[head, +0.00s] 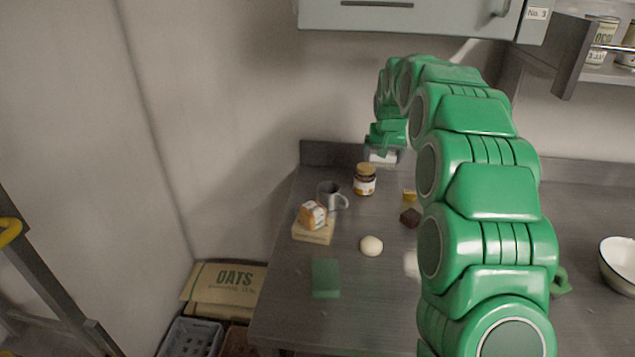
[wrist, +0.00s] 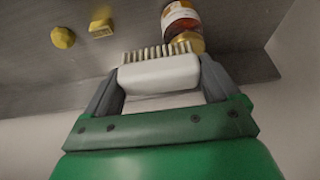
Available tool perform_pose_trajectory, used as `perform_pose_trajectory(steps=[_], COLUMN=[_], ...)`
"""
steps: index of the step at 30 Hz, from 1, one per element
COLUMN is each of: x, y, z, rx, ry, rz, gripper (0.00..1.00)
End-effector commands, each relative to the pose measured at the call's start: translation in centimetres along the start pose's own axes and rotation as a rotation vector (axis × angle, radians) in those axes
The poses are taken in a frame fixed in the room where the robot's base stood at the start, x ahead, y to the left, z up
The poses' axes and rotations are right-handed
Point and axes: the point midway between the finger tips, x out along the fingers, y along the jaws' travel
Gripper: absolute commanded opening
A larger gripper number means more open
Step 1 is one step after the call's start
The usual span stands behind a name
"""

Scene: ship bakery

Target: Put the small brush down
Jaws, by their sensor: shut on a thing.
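The small brush (wrist: 158,74) has a white body and a row of pale bristles. In the wrist view it lies crosswise between the two grey fingers of my gripper (wrist: 160,80), which is shut on it. In the head view my gripper (head: 383,150) is at the back of the counter (head: 290,315), near the wall, with the white of the brush (head: 381,157) showing below it. The brush appears held above the counter, behind the jar (head: 364,182). The exact gap below it cannot be told.
Left of the jar are a grey mug (head: 329,194) and an orange-and-white block on a wooden board (head: 313,235). A pale ball (head: 371,246), a dark brown piece (head: 410,217) and a flat green piece (head: 325,278) lie nearer. A white bowl (head: 622,270) stands right. Bare counter separates them.

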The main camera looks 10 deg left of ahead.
Motion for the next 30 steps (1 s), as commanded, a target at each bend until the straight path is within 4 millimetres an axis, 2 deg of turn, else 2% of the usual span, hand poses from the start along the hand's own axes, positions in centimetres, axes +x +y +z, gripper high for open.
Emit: perform_pose_trajectory(steps=[1,6,12,19,30], x=[-0.2,-0.6,-0.9,-0.8,1.7], y=[-2.2,-8.8,-14.1,-16.3,-17.3], z=[0.3,1.9,3.6,4.3,2.0], rx=[-0.008,-0.012,-0.012,-0.008,-0.008], ry=[0.0,-0.003,-0.004,-0.004,-0.005], rz=[0.001,0.002,0.006,0.007,0.007], gripper=[0.59,0.59,0.59,0.59,0.59])
